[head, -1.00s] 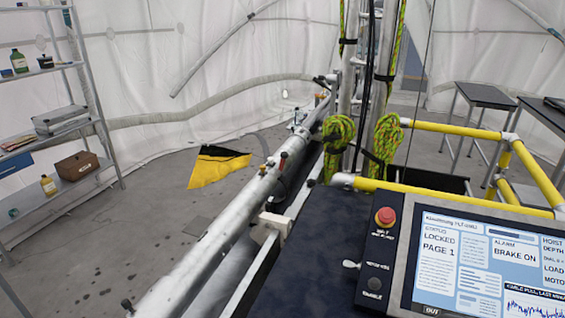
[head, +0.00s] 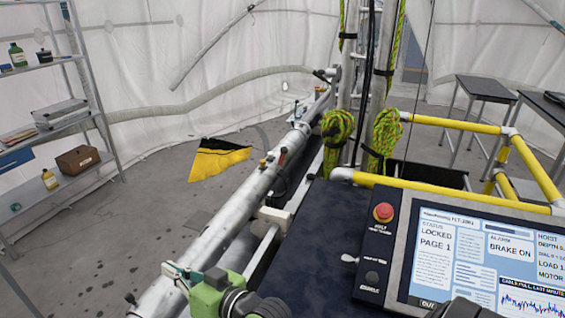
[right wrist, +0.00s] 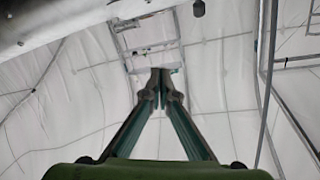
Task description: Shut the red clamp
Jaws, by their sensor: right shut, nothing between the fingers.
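A small red-topped fitting (head: 283,152), possibly the red clamp, sits on the long grey metal pipe (head: 235,205) in the head view. It is too small to tell whether it is open or shut. My right gripper (head: 176,272) is at the near end of the pipe, at the bottom of the head view, well apart from the red fitting. Its green body shows with its fingers toward the left. In the right wrist view its fingers (right wrist: 160,75) meet at the tips, with nothing between them. My left gripper is not in view.
A console with a lit screen (head: 480,255) and a red stop button (head: 383,212) stands at right. Yellow rails (head: 455,127) and coiled green ropes (head: 338,135) are behind it. Shelves (head: 60,130) stand at left. A yellow-black cloth (head: 218,160) lies on open floor.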

